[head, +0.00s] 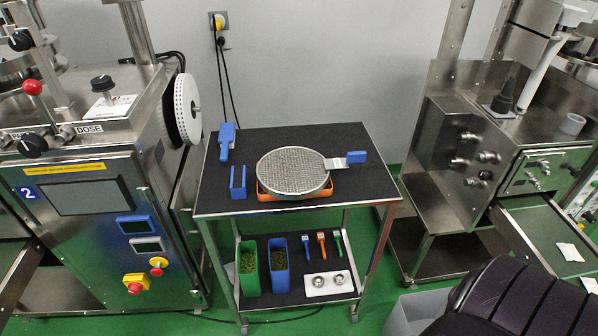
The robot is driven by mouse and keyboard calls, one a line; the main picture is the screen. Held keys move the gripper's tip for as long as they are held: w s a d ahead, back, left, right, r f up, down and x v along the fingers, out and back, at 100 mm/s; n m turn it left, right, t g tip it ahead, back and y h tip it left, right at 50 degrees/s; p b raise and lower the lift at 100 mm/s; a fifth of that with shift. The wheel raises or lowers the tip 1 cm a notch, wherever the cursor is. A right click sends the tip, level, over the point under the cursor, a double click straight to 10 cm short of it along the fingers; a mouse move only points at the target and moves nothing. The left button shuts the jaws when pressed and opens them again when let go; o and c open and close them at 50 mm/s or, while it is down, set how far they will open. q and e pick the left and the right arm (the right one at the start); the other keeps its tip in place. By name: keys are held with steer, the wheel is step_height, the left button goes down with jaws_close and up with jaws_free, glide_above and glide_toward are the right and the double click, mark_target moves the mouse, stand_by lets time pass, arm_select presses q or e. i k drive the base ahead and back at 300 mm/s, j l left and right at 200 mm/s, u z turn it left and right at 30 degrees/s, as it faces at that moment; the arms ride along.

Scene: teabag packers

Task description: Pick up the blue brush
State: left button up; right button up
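A blue brush-like tool (227,142) lies at the back left of the dark top of a metal cart (355,190). A flat metal tool with a blue handle (356,157) lies at the right of a round mesh sieve (292,172). Neither of my grippers is in view.
An orange piece (265,193) shows under the sieve. The lower shelf holds a green bin (247,270), a blue bin (280,268), small coloured scoops (321,243) and a white holder (329,284).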

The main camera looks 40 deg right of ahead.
mark_target(227, 136)
steer(key=i+l+z, duration=0.2)
steer(key=l+z, duration=0.15)
steer(key=i+l+z, duration=0.45)
steer(key=z, duration=0.2)
steer(key=k+j+z, duration=0.1)
